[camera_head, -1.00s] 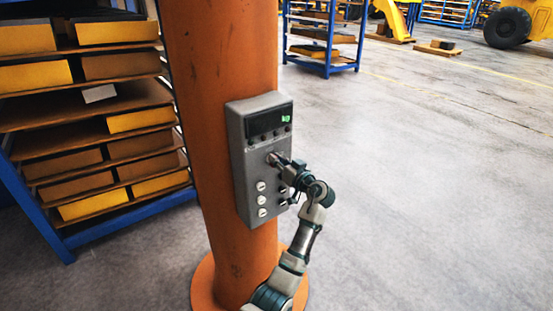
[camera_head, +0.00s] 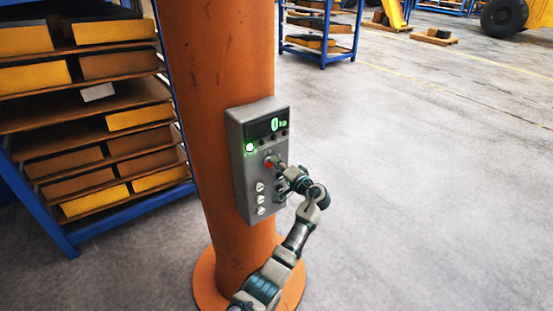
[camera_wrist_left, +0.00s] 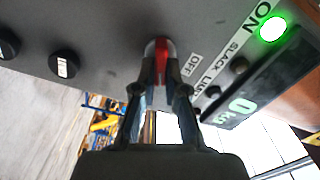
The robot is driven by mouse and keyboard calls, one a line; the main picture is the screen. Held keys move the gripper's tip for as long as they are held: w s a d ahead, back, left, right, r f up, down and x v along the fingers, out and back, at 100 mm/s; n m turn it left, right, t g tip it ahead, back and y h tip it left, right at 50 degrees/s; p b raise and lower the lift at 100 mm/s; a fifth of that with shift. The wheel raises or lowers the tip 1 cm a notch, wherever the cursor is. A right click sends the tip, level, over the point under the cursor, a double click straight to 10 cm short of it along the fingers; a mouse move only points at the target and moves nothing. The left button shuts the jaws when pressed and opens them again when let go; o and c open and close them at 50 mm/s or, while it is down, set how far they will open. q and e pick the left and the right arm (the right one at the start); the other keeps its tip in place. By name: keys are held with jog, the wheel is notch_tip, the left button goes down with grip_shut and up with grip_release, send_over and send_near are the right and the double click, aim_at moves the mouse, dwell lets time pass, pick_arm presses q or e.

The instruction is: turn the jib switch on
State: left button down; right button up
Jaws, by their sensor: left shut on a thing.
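The jib switch is a round knob with a red bar (camera_wrist_left: 162,55) on the grey control box (camera_head: 238,165), which is fixed to the orange column. In the head view, a bit of red shows at my left gripper's tips (camera_head: 272,163). In the left wrist view, my left gripper (camera_wrist_left: 164,85) is shut on the red bar, one finger on each side. A green lamp (camera_head: 249,147) beside the switch is lit; in the wrist view it is next to an ON label. The display (camera_head: 270,125) reads 0 kg. My right gripper is not in view.
A blue rack (camera_head: 65,237) with yellow and brown castings stands at the left. Another blue rack (camera_head: 323,60) is behind. The floor at the right is clear.

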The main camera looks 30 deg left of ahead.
pick_arm(q)
jog(key=shift+f+m+p, duration=0.3)
jog(key=shift+m+p, duration=0.5)
jog(key=shift+m, duration=0.3)
jog(key=shift+f+m+p, duration=0.25)
jog(key=shift+m+p, duration=0.5)
jog(key=shift+m, duration=0.35)
jog(key=shift+f, duration=0.1)
jog(key=c, duration=1.4)
grip_release()
jog(key=shift+o, duration=0.9)
jog(key=shift+a, duration=0.1)
jog(key=shift+r, duration=0.2)
jog(key=v, duration=1.2)
